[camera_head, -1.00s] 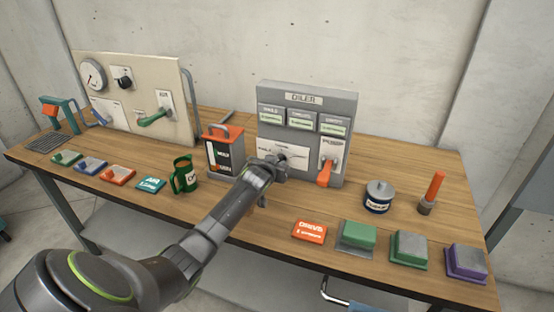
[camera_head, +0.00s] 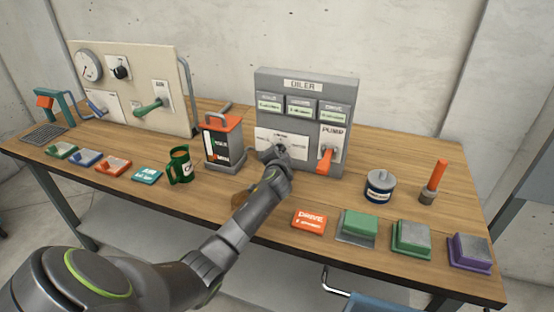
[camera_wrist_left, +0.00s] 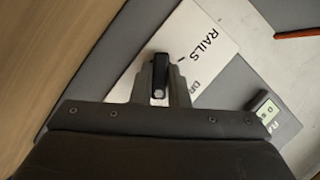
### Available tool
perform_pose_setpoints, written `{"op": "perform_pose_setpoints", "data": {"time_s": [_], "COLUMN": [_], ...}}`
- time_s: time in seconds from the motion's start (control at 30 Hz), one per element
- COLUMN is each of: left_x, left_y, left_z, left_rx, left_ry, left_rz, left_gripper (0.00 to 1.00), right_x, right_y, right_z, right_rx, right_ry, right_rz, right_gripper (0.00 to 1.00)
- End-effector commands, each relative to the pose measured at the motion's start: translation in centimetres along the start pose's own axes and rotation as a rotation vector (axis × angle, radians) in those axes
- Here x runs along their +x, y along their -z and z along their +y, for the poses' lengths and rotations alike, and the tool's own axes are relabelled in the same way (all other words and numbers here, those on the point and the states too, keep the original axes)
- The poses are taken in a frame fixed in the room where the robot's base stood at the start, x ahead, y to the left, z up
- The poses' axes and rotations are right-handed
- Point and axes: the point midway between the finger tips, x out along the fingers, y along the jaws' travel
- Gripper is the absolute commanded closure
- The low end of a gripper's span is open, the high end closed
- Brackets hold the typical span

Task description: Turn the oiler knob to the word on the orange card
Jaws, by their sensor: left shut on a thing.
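The grey oiler box (camera_head: 348,88) stands at the back of the table. Its white dial plate (camera_head: 262,135) is partly covered by my left gripper (camera_head: 279,151). In the left wrist view the black knob (camera_wrist_left: 160,66) sits between the fingers of the left gripper (camera_wrist_left: 158,82), which is shut on it. The word RAILS shows on the plate (camera_wrist_left: 215,25) beside the knob; another word starting with DR is partly hidden. I cannot tell which word the knob points at. The orange card (camera_head: 309,221) reads DRIVE and lies near the front edge. My right gripper is out of view.
An orange pump lever (camera_head: 325,160) is close right of my gripper. A dark orange-topped box (camera_head: 223,145) and green mug (camera_head: 181,166) stand to the left. A lidded pot (camera_head: 380,187) and several coloured blocks are to the right.

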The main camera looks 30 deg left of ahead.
Motion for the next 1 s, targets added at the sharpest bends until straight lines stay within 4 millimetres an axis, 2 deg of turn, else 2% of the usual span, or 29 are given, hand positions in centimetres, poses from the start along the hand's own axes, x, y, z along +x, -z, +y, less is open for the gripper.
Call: {"op": "perform_pose_setpoints", "data": {"time_s": [0.1, 0.4, 1.0], "left_x": [0.1, 0.0, 0.0], "left_y": [-0.2, -0.1, 0.0], "left_z": [0.4, 0.4, 0.2], "left_rx": [0.082, 0.233, 0.295], "left_ry": [0.034, 0.096, 0.12], "left_rz": [0.0, 0.0, 0.0], "left_gripper": [1.0, 1.0, 1.0], "right_x": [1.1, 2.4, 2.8], "right_y": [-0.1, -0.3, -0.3], "right_z": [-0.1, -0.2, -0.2], "right_rx": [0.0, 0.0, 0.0], "right_ry": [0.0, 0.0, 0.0], "right_rz": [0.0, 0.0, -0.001], "right_gripper": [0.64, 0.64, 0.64]}}
